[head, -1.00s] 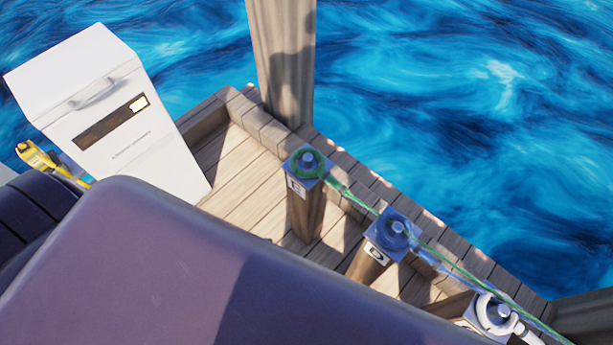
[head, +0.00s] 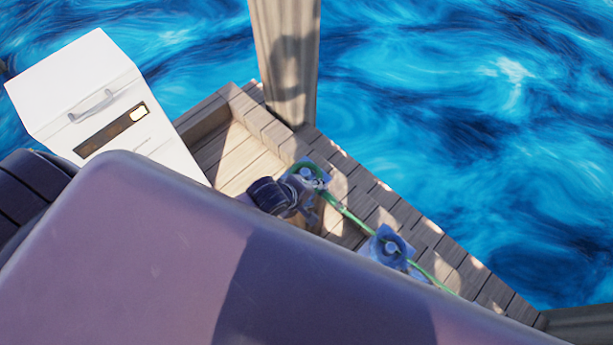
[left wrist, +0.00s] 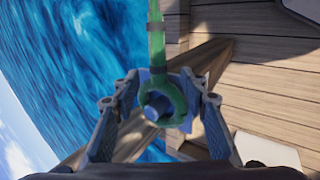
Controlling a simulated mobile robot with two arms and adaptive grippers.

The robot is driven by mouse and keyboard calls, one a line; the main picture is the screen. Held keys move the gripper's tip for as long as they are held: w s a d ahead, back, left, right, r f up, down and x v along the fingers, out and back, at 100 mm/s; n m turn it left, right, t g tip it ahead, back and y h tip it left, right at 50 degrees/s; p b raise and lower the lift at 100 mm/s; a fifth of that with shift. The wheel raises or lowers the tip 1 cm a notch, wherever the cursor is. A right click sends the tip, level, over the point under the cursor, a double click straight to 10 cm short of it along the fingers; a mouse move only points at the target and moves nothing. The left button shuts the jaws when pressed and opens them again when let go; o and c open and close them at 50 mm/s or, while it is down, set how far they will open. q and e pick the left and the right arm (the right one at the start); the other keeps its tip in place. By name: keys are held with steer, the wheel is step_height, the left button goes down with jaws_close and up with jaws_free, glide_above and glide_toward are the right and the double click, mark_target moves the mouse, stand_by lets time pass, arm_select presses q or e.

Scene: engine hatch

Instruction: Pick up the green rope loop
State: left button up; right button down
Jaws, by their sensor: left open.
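The green rope loop (head: 310,170) lies around the blue peg on top of a wooden post in the head view. Its rope runs down to the right toward a second blue-topped post (head: 391,247). My left gripper (head: 308,200) is at the near side of the first post, and its wrist hides most of that post. In the left wrist view the loop (left wrist: 180,98) circles the peg (left wrist: 152,112) between the two fingers of my open left gripper (left wrist: 160,140). I cannot tell whether the fingers touch the loop. My right gripper is not in view.
A white cabinet (head: 85,90) with a handle stands at the left on the wooden deck (head: 245,160). A tall wooden pillar (head: 287,60) rises behind the posts. Blue water lies beyond the deck edge. My own large purple-grey body part covers the lower foreground.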

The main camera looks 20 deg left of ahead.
mark_target(322, 193)
arm_select(q)
steer(key=shift+x, duration=2.75)
steer(key=shift+w+r, duration=0.1)
steer(key=shift+r, duration=0.05)
steer(key=shift+c, duration=0.4)
jaws_close()
